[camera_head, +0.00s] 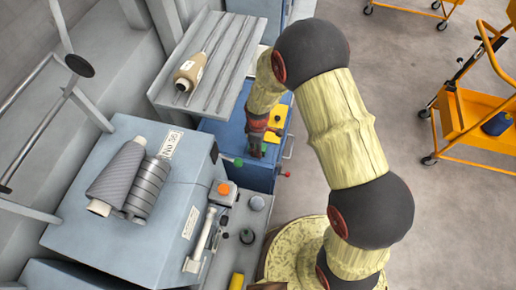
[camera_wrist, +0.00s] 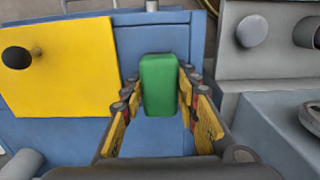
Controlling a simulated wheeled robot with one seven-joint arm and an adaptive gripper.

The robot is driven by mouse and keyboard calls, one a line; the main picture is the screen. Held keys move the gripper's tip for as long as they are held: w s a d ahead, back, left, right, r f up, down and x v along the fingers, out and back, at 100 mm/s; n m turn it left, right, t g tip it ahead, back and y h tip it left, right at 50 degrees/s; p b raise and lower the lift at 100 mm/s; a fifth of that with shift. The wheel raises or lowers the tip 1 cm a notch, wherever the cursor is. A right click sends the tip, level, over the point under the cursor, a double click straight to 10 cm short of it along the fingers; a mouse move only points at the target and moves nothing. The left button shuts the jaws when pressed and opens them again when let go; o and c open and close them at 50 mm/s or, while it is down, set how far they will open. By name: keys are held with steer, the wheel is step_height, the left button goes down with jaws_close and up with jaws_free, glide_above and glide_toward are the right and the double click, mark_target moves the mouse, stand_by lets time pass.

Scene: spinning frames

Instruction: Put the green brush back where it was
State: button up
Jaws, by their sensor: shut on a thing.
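The green brush (camera_wrist: 158,85) is a green block between the two fingers of my gripper (camera_wrist: 160,105) in the wrist view. My gripper is shut on it, with a finger against each side. In the head view my gripper (camera_head: 256,148) is over the blue cabinet (camera_head: 226,135), beside a yellow panel (camera_head: 277,115). A small green spot (camera_head: 238,162) shows near the fingers there; I cannot tell whether it is part of the brush. The blue surface lies beneath the brush in the wrist view, and I cannot tell whether they touch.
The yellow panel with a dark round knob (camera_wrist: 17,57) is at left in the wrist view. A grey machine block (camera_wrist: 265,70) stands at right. In the head view, a grey box (camera_head: 165,205) bears yarn cones, and a slotted shelf (camera_head: 220,60) holds a tan spool (camera_head: 188,73).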

steer(key=shift+f, duration=0.1)
steer(key=o, duration=1.1)
step_height(320, 180, up, 12)
steer(key=p, duration=0.4)
steer(key=shift+r+p, duration=0.25)
steer(key=shift+p, duration=0.05)
